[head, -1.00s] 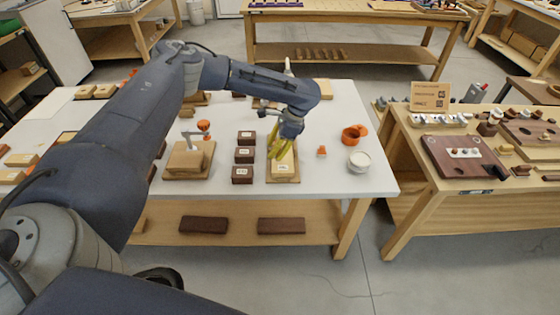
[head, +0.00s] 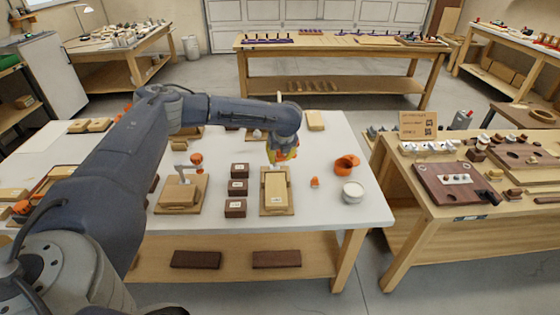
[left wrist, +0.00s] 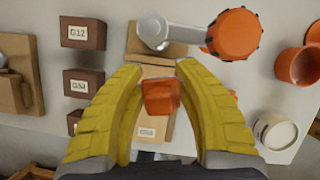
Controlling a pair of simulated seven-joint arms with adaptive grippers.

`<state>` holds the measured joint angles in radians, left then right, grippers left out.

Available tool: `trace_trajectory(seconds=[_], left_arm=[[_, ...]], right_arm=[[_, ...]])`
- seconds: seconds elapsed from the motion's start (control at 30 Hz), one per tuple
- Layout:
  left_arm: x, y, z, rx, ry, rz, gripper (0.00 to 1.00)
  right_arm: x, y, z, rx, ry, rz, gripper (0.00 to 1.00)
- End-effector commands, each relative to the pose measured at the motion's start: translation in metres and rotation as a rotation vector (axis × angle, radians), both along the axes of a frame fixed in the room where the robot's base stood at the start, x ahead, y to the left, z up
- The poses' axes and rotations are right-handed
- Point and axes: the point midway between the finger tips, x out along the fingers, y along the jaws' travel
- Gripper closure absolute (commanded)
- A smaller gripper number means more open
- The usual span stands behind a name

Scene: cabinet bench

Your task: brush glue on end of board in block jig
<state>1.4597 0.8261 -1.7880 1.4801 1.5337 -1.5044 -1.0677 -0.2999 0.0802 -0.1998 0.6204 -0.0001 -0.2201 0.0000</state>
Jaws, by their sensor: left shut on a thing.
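A block jig (head: 278,210) on the white table holds a pale, labelled board (head: 276,189); both show below the fingers in the left wrist view, the board (left wrist: 152,110) partly covered. My left gripper (head: 283,153), with yellow fingers, is at the far end of this jig. In the left wrist view my fingers (left wrist: 160,80) are on either side of an orange piece (left wrist: 160,97), which they hold. I take it for the brush; its bristles are not clear. A white cup (head: 352,193), probably the glue pot, stands right of the jig. My right gripper is out of view.
Dark labelled blocks (head: 237,188) stand left of the jig, beside another jig (head: 180,194). A small orange piece (head: 315,182) and an orange container (head: 346,165) are to the right. A metal arm with an orange knob (left wrist: 233,35) rises close beyond my fingers.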

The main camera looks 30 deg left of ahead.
Motion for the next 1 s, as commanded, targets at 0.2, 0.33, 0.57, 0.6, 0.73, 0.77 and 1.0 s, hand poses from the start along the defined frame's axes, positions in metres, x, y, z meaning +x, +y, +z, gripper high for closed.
trace_trajectory(seconds=[0.2, 0.33, 0.57, 0.6, 0.73, 0.77, 1.0], left_arm=[[0.001, 0.000, 0.000, 0.000, 0.001, -0.151, 0.94], [0.002, -0.001, 0.000, 0.000, 0.001, -0.201, 0.94], [0.002, -0.001, -0.006, 0.000, 0.002, -0.230, 0.94], [0.002, -0.001, -0.009, 0.000, 0.002, -0.230, 0.94], [0.002, -0.001, -0.019, 0.000, 0.003, -0.229, 0.94], [0.002, -0.001, -0.022, 0.001, 0.002, -0.229, 0.94], [0.002, -0.001, -0.041, 0.001, 0.002, -0.229, 0.94]], right_arm=[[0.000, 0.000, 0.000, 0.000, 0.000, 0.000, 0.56], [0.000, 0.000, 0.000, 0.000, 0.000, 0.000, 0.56], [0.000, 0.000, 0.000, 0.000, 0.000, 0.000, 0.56], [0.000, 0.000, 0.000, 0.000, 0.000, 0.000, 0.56], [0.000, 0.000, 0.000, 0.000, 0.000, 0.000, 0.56], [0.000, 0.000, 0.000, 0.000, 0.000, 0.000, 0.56], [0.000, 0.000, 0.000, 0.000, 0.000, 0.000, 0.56]])
